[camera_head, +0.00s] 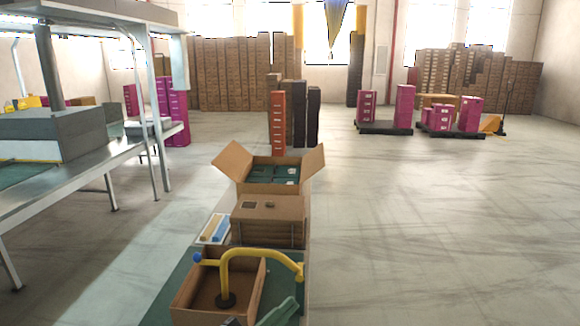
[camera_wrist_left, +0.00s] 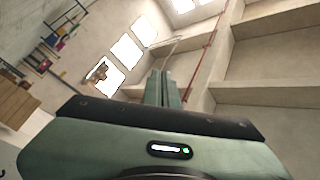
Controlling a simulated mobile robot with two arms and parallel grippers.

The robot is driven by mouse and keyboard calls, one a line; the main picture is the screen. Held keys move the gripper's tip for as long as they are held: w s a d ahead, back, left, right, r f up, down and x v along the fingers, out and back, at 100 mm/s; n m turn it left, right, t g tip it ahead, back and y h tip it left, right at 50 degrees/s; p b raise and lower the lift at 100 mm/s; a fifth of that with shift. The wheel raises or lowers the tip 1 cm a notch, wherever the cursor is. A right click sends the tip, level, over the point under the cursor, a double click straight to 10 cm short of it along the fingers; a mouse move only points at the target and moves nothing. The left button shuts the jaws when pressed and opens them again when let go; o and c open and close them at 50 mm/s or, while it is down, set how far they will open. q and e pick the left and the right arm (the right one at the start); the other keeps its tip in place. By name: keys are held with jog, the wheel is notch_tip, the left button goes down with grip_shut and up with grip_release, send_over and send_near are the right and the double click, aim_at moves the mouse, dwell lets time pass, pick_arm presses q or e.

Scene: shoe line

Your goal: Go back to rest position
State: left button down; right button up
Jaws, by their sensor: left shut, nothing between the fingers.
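My left gripper (camera_wrist_left: 165,88) shows in the left wrist view. Its two narrow fingers are together with nothing between them, and they point up toward the windows and wall. Its green and black housing fills the bottom of that view. In the head view, a green piece at the bottom edge looks like part of my arm, and its fingers cannot be made out there. My right gripper is not seen in either view.
An open cardboard box (camera_head: 245,190) with dark green contents stands ahead, behind stacked flat cardboard (camera_head: 268,222). Nearer are an open brown box (camera_head: 190,299) and a yellow curved pipe (camera_head: 262,252). A metal workbench (camera_head: 85,172) is at left. The floor at right is clear.

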pick_arm(q)
jog(key=a+f+n+t+y, duration=0.3)
jog(key=a+n+t+y, duration=0.1)
jog(key=a+n+y, duration=0.6)
jog(key=s+a+f+n+g+y, duration=0.45)
jog(key=a+f, duration=0.25)
jog(key=f, duration=0.2)
jog(key=s+a+f+n+g, duration=0.1)
jog(key=s+f+g, duration=0.45)
jog(key=s, duration=0.45)
jog(key=s+a+f+n+g, duration=0.15)
jog(key=s+f+g, duration=0.4)
jog(key=s, duration=0.55)
notch_tip(320, 180, down, 29)
jog(key=s+m+b, duration=0.1)
jog(key=s+b, duration=0.1)
jog(key=s, duration=0.1)
jog(key=s+a+f+g, duration=0.2)
jog(key=s+a+f, duration=0.1)
jog(key=s+f, duration=1.3)
jog(key=shift+f+b, duration=0.3)
jog(key=shift+f, duration=0.15)
